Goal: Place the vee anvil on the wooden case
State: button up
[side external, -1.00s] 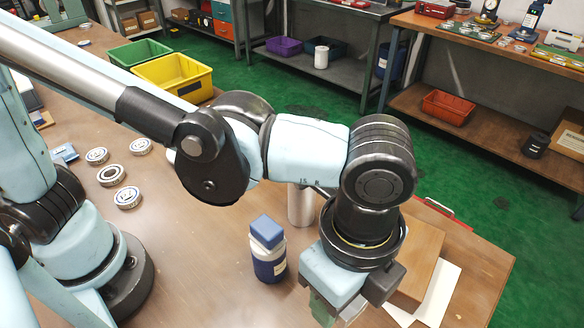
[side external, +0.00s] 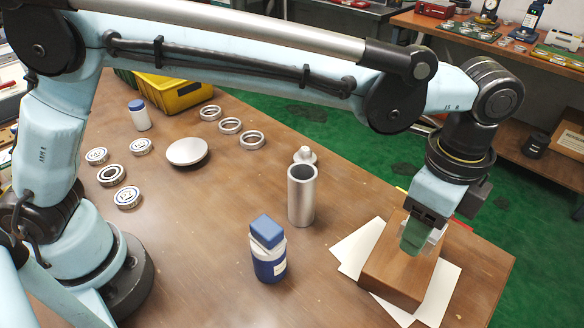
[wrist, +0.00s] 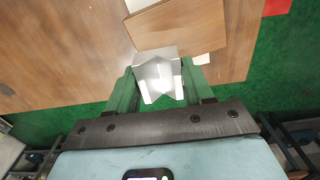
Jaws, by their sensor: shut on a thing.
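The vee anvil is a shiny silver block with a notch, seen in the wrist view (wrist: 158,76) between my green fingers. In the side view it is mostly hidden by the near finger, with a pale part (side external: 437,236) showing. My gripper (side external: 428,238) is shut on it and points down at the far part of the wooden case (side external: 398,274). The case is a brown box with a flat top, and it also shows in the wrist view (wrist: 185,28). I cannot tell whether the anvil touches the case top.
White paper sheets (side external: 356,246) lie under the case. A silver tube (side external: 301,197), a stepped metal part (side external: 304,155) and a blue-capped jar (side external: 268,250) stand left of it. Several bearing rings (side external: 230,125) and a round metal disc (side external: 187,151) lie farther left. The table's right edge is close.

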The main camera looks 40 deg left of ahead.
jog(key=w+f, duration=0.1)
jog(key=w+a+f, duration=0.1)
jog(key=w, duration=0.1)
jog(key=shift+w+f, duration=0.1)
jog(key=shift+f, duration=1.9)
jog(key=shift+f, duration=0.1)
jog(key=o, duration=1.4)
jog(key=shift+f, duration=0.1)
